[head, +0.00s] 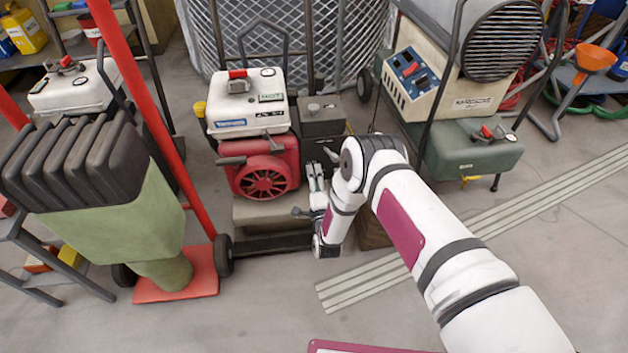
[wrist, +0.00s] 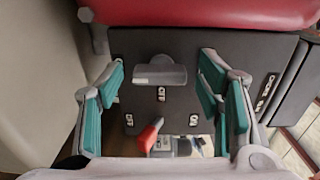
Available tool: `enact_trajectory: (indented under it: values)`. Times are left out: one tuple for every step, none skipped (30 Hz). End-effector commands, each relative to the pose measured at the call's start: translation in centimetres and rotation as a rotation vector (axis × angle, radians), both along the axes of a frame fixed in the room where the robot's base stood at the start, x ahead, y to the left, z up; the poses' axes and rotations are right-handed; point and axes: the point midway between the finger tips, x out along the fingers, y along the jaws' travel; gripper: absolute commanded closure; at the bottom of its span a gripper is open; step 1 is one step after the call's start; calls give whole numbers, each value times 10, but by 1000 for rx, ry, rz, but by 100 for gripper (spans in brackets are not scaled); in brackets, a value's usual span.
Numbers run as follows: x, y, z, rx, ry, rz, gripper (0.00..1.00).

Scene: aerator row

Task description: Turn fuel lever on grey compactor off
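A compactor with a white tank (head: 248,100), a red engine (head: 262,175) and a grey base (head: 270,214) stands left of my arm in the head view. My gripper (head: 316,175) is beside its engine. In the wrist view, my gripper (wrist: 160,88) is open, with teal pads on either side of a dark grey panel (wrist: 215,60). A pale grey lever (wrist: 160,72) lies between the fingers, apparently untouched. Small white marks (wrist: 161,94) surround it. A red-tipped lever (wrist: 149,136) shows lower down. I cannot tell the pale lever's setting.
A green hopper-like machine (head: 115,215) on a red hand truck (head: 175,280) stands at left. A cream and green machine (head: 465,150) stands at right. A mesh-covered cylinder (head: 270,35) is behind.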

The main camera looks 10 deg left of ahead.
Motion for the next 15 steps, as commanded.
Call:
enact_trajectory:
  values:
    - [0,0,0,0,0,0,51]
    - [0,0,0,0,0,0,58]
    - [0,0,0,0,0,0,67]
    - [0,0,0,0,0,0,74]
    - [0,0,0,0,0,0,81]
    - [0,0,0,0,0,0,88]
    - [0,0,0,0,0,0,88]
    - [0,0,0,0,0,0,88]
    - [0,0,0,0,0,0,88]
    - [0,0,0,-1,0,0,88]
    - [0,0,0,-2,-1,0,88]
    - [0,0,0,-5,-1,0,88]
    - [0,0,0,-8,-2,0,88]
    - [0,0,0,-12,-3,0,88]
    - [0,0,0,-19,-6,0,88]
